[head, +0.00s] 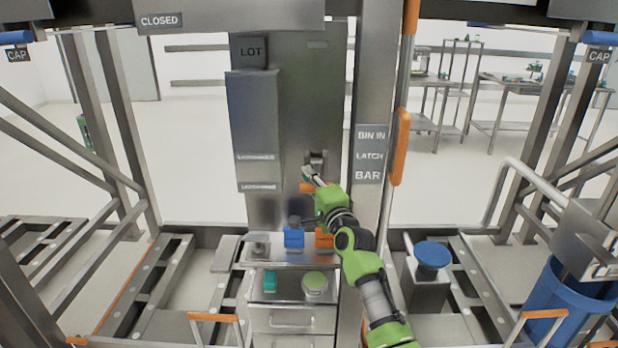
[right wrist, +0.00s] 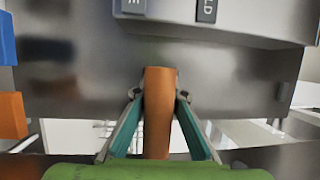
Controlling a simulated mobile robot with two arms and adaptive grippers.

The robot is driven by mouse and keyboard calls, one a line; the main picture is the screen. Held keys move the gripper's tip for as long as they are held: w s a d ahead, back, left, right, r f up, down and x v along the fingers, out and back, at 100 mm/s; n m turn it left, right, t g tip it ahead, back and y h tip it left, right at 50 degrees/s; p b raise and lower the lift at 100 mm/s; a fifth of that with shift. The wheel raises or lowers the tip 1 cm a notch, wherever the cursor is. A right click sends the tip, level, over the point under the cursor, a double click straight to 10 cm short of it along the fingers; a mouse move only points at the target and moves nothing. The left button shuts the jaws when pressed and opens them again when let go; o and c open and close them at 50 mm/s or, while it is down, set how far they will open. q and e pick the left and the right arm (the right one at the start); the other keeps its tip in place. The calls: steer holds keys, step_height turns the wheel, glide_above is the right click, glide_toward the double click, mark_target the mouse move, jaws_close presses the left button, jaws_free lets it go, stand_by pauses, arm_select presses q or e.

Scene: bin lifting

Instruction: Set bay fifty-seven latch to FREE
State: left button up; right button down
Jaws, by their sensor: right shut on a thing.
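The orange latch handle (head: 306,187) sits low on the grey metal column (head: 310,110), below a small dark recess. My right gripper (head: 312,177) reaches it from the lower right and mostly covers it. In the right wrist view the orange handle (right wrist: 158,120) stands between the two teal-padded fingers of my right gripper (right wrist: 158,98), which is shut on it. My left gripper is not in view.
Below the column is a panel with a blue block (head: 293,238), an orange block (head: 324,240), a teal switch (head: 270,281) and a green button (head: 315,282). An upright post with a "BIN IN LATCH BAR" sign (head: 369,155) and an orange grip (head: 401,147) stands right of my gripper.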

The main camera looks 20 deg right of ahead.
steer(key=shift+f, duration=0.9)
steer(key=c, duration=2)
jaws_free()
steer(key=shift+d+r, duration=0.15)
steer(key=s, duration=0.4)
steer(key=s+d, duration=0.1)
steer(key=s, duration=0.3)
steer(key=s+f, duration=0.1)
steer(key=s, duration=0.2)
steer(key=shift+s+d, duration=0.15)
steer(key=shift+s, duration=0.25)
